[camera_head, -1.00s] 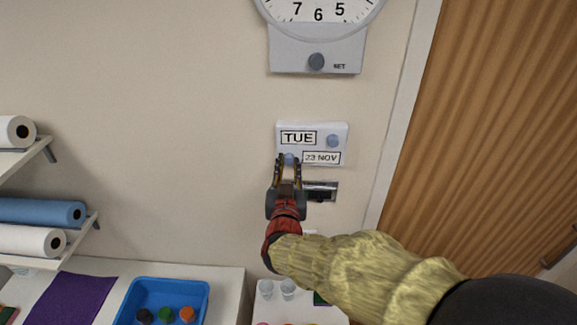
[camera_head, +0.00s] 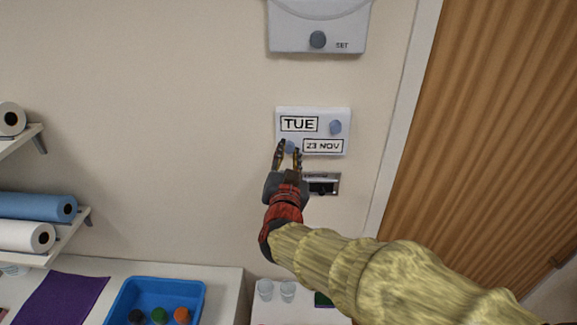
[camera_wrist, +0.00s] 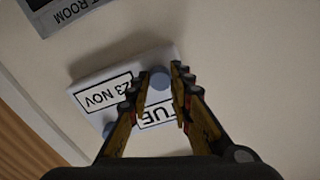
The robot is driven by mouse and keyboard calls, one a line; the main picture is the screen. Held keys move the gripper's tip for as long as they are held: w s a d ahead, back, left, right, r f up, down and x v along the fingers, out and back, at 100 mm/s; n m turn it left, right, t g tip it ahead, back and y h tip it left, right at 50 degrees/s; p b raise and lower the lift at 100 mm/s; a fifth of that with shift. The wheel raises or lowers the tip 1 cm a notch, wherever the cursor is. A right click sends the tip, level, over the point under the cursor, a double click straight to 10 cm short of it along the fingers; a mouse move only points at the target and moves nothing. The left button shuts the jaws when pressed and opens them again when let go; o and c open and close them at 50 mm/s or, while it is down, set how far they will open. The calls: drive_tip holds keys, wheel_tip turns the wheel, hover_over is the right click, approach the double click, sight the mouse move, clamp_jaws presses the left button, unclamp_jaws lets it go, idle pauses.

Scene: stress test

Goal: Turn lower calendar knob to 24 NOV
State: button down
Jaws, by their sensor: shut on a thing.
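The white calendar (camera_head: 313,109) is on the wall, with "TUE" in its upper window and "23 NOV" in its lower window (camera_head: 323,146). The lower blue-grey knob (camera_head: 290,147) sits left of the date window. The upper knob (camera_head: 335,128) is right of "TUE" and free. My gripper (camera_head: 288,149) is at the lower knob, its fingers on both sides of it. In the wrist view the calendar appears turned over, and my gripper (camera_wrist: 158,80) is shut on the lower knob (camera_wrist: 158,79). The exact finger contact is hard to see.
A clock housing with a SET knob (camera_head: 318,39) is above the calendar. A small dark-and-silver fixture (camera_head: 322,184) is just below it, close to my gripper. A wooden door (camera_head: 480,140) stands at the right. Shelves with rolls (camera_head: 35,207) are at the left.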

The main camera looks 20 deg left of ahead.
drive_tip(key=shift+m+b, duration=2)
drive_tip(key=shift+b, duration=0.5)
drive_tip(key=c, duration=1.7)
unclamp_jaws()
drive_tip(key=shift+o, duration=0.6)
drive_tip(key=v, duration=1.2)
